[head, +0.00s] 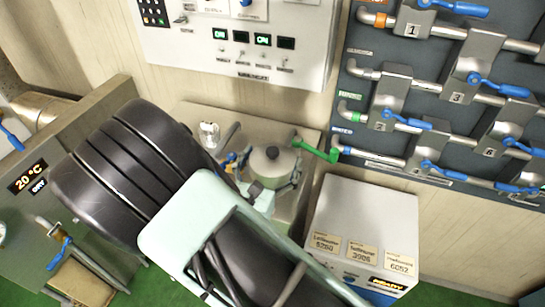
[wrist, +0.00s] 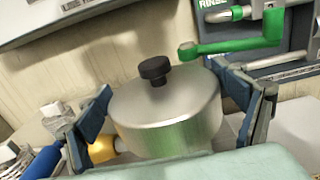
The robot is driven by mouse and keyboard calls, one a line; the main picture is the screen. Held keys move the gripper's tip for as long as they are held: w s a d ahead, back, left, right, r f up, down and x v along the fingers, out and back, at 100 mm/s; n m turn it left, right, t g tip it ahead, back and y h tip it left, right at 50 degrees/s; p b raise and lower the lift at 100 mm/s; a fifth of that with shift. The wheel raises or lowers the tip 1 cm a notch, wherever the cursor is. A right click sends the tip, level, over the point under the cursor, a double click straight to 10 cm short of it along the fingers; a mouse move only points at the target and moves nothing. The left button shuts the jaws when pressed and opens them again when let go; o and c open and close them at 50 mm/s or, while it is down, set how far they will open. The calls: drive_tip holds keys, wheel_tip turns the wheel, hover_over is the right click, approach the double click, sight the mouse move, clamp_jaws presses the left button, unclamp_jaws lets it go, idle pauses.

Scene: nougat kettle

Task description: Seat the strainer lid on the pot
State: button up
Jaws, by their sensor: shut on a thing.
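The strainer lid (wrist: 150,97) is a round, silvery metal piece with a black knob (wrist: 155,70) on top. It sits between the two fingers of my gripper (wrist: 165,85) in the wrist view, with a blue-grey pad at either side. My gripper is shut on it. The lid looks about level. In the head view the lid (head: 271,166) shows beyond my arm, over the pale counter. The pot cannot be told apart from the metal wall below the lid top, so I cannot tell whether the two touch.
A green swivel spout (head: 318,149) reaches close behind and right of the lid. A grey-white box (head: 364,225) with labels stands to the right. A valve wall (head: 440,100) with blue levers is behind at right. A control panel (head: 245,45) hangs above.

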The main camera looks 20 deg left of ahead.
drive_tip(key=shift+f, duration=0.2)
idle(0.6)
drive_tip(key=o, duration=1.2)
drive_tip(key=shift+c, duration=0.2)
drive_tip(key=shift+r+p, duration=3.15)
drive_tip(key=shift+r, duration=0.85)
